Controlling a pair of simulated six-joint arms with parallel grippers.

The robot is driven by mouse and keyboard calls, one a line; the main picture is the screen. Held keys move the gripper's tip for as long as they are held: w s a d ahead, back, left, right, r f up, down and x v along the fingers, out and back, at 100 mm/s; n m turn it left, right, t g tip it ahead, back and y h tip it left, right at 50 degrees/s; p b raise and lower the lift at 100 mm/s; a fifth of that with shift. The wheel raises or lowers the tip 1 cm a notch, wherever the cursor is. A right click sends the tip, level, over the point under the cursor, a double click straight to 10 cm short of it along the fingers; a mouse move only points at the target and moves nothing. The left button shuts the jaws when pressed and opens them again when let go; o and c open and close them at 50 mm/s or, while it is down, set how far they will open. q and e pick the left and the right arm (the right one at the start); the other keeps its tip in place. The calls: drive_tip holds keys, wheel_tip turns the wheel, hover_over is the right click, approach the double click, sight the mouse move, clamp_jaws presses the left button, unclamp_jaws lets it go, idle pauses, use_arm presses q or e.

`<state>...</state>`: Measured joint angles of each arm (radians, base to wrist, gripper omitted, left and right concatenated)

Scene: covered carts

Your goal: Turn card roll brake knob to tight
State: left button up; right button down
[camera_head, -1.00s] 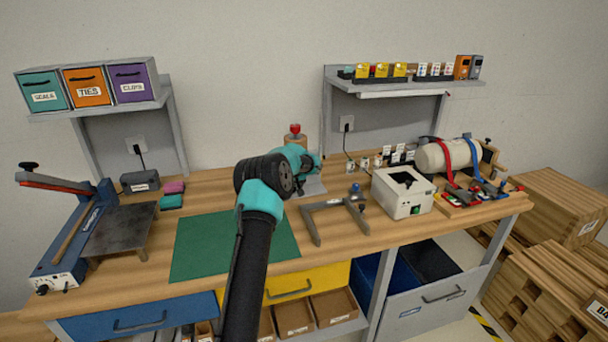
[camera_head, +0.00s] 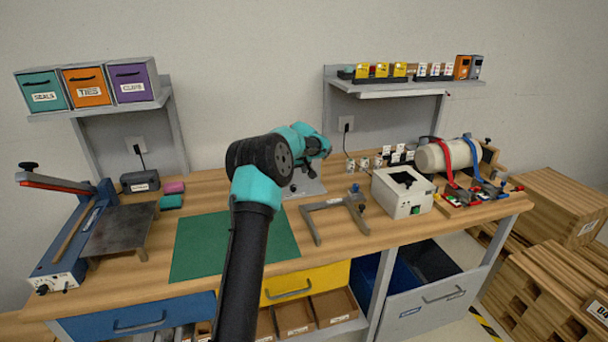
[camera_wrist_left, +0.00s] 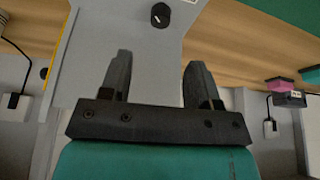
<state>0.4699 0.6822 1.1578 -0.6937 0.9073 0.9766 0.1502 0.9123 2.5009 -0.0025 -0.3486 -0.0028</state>
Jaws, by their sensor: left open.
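A black round knob (camera_wrist_left: 160,15) with a white pointer mark sits on a light grey plate (camera_wrist_left: 145,50) at the top of the left wrist view. In the head view the grey base plate (camera_head: 313,188) shows below my arm, with a small dark knob (camera_head: 293,187) on it. My left gripper (camera_wrist_left: 159,72) is open and empty, its two fingers apart and the knob beyond their tips. In the head view my left arm hides its fingers and the roll stand behind it.
A green mat (camera_head: 195,250) lies in front on the bench. A grey metal bracket (camera_head: 315,228) and a white box machine (camera_head: 404,205) stand to the right. A blue sealer (camera_head: 75,240) is at the left. A shelf (camera_head: 400,88) hangs behind.

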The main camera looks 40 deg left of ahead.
use_arm(q)
drive_tip(key=v, duration=0.8)
drive_tip(key=s+d+f+t+y, duration=0.1)
drive_tip(key=s+d+f+y, duration=0.1)
drive_tip(key=d+f+y, duration=0.2)
drive_tip(key=shift+s+d+f+t, duration=0.2)
drive_tip(key=shift+d+t, duration=0.2)
drive_tip(key=shift+d, duration=0.3)
idle(0.4)
